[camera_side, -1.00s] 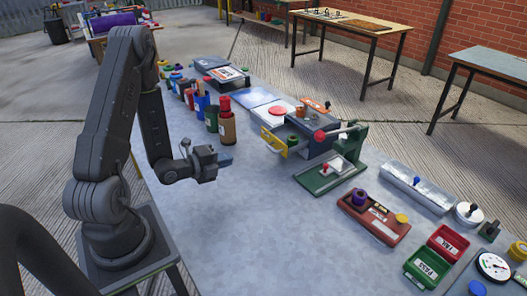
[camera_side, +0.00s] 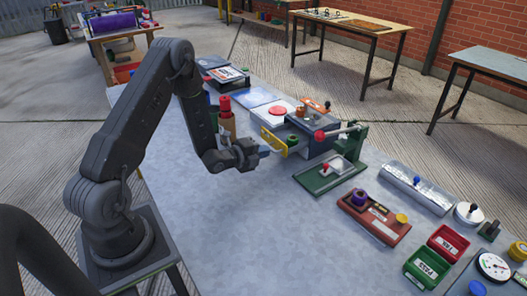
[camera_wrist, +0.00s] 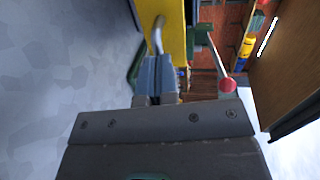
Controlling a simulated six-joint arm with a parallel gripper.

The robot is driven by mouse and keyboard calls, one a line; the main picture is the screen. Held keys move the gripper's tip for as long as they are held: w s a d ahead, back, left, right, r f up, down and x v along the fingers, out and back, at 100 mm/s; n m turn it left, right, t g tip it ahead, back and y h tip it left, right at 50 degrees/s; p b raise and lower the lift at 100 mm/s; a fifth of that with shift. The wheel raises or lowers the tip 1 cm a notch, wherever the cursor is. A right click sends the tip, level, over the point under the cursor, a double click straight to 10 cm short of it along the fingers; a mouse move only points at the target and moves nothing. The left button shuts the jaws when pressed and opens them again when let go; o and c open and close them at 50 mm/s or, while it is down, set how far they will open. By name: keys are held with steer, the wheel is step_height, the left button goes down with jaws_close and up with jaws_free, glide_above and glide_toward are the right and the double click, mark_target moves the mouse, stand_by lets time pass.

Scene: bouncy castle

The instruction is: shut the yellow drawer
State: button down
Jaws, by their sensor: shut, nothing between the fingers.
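The yellow drawer (camera_side: 273,141) stands pulled out from the left side of a grey-blue cabinet (camera_side: 318,128). A green round item (camera_side: 292,140) shows in the drawer. My gripper (camera_side: 265,150) is shut and empty, with its fingertips close to the drawer's front. In the wrist view the yellow front (camera_wrist: 172,14) fills the top middle, with a grey curved handle (camera_wrist: 157,36) on it. My blue-grey fingers (camera_wrist: 157,62) are together just below the handle. I cannot tell whether they touch it or the front.
A red-knobbed lever (camera_side: 320,135) on a green stand (camera_side: 355,142) is right of the drawer. Red-capped bottles (camera_side: 226,120) stand just behind my gripper. A green base plate (camera_side: 325,178) lies in front of the cabinet. The front left of the table (camera_side: 230,225) is clear.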

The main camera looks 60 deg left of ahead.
mark_target(288, 141)
steer(key=shift+w, duration=0.1)
steer(key=w, duration=1)
steer(key=shift+w, duration=0.2)
steer(key=shift+s+d, duration=0.1)
steer(key=s+r, duration=0.3)
steer(key=s, duration=1.1)
steer(key=s+d+r+n+g+y, duration=0.1)
steer(key=d+r+n+g, duration=0.25)
steer(key=r, duration=0.35)
steer(key=s+d+r+n+g+y, duration=0.1)
steer(key=d+r+n+g, duration=0.15)
steer(key=r+n, duration=0.35)
steer(key=s+d+r+n+g, duration=0.1)
steer(key=s+d+r+n, duration=0.1)
steer(key=s, duration=0.4)
steer(key=s+d+r+n+g+h, duration=0.1)
steer(key=s+d+r+n, duration=0.2)
steer(key=s+d, duration=0.3)
steer(key=s+d+r+n+g+h, duration=0.1)
steer(key=s+d+r+n+g, duration=0.1)
steer(key=s, duration=0.5)
step_height(288, 141, up, 2)
steer(key=d+n, duration=0.1)
steer(key=d, duration=0.1)
steer(key=shift+s+d, duration=0.3)
steer(key=shift+s, duration=0.05)
